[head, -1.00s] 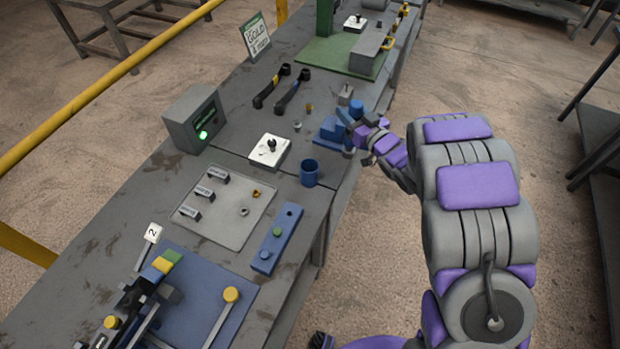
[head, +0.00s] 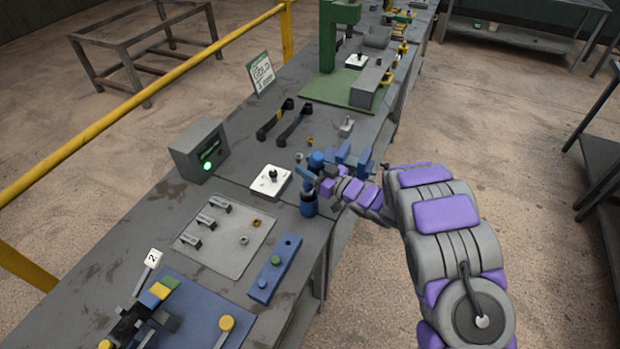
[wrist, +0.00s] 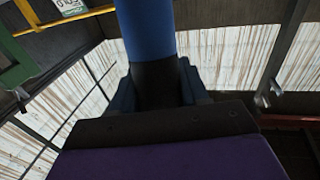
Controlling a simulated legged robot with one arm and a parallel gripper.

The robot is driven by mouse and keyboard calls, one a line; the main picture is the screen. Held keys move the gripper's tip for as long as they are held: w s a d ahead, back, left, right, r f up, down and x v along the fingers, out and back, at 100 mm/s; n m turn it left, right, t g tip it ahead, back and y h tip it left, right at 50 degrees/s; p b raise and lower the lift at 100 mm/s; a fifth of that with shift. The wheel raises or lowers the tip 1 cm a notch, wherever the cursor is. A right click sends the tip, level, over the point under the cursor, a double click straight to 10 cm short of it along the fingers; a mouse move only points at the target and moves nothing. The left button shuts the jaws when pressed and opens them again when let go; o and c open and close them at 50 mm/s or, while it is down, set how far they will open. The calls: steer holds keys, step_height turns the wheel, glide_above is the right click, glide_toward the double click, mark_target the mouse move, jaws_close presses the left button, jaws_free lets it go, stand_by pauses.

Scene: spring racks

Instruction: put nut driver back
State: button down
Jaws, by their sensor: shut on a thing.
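The nut driver (head: 316,159) has a blue round handle and is held in my gripper (head: 318,172) above the bench's right edge. In the wrist view, its blue handle (wrist: 147,30) with a dark lower part rises between my jaws (wrist: 158,88). My gripper is shut on it. A blue cup-like holder (head: 309,204) stands on the bench just below and in front of my gripper. The nut driver's lower end is hidden by my gripper, so I cannot tell whether it is inside the holder or above it.
A blue stepped block (head: 352,157) sits just behind my gripper. A white plate with a black knob (head: 270,181) is left of it. A grey tray (head: 222,238) and a blue bar with a green button (head: 274,268) lie nearer. Two black-handled tools (head: 291,122) lie farther back.

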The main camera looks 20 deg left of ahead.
mark_target(302, 188)
steer(key=f, duration=0.1)
steer(key=a+f, duration=0.1)
steer(key=f, duration=0.1)
steer(key=a+f, duration=0.1)
steer(key=f, duration=0.1)
steer(key=shift+s+a+f, duration=0.15)
steer(key=shift+a+f, duration=0.05)
steer(key=shift+f, duration=0.05)
steer(key=shift+a+f, duration=0.15)
steer(key=shift+f, duration=0.15)
steer(key=c, duration=1)
jaws_free()
steer(key=shift+o, duration=1.3)
steer(key=shift+w+r, duration=0.1)
steer(key=shift+w, duration=0.3)
steer(key=shift+o, duration=0.8)
steer(key=shift+d+r, duration=0.2)
steer(key=shift+r, duration=0.05)
steer(key=shift+d+r, duration=0.15)
steer(key=shift+d, duration=0.2)
steer(key=v, duration=1.1)
steer(key=shift+d+r+p, duration=0.2)
steer(key=shift+p, duration=0.15)
steer(key=shift+s, duration=0.15)
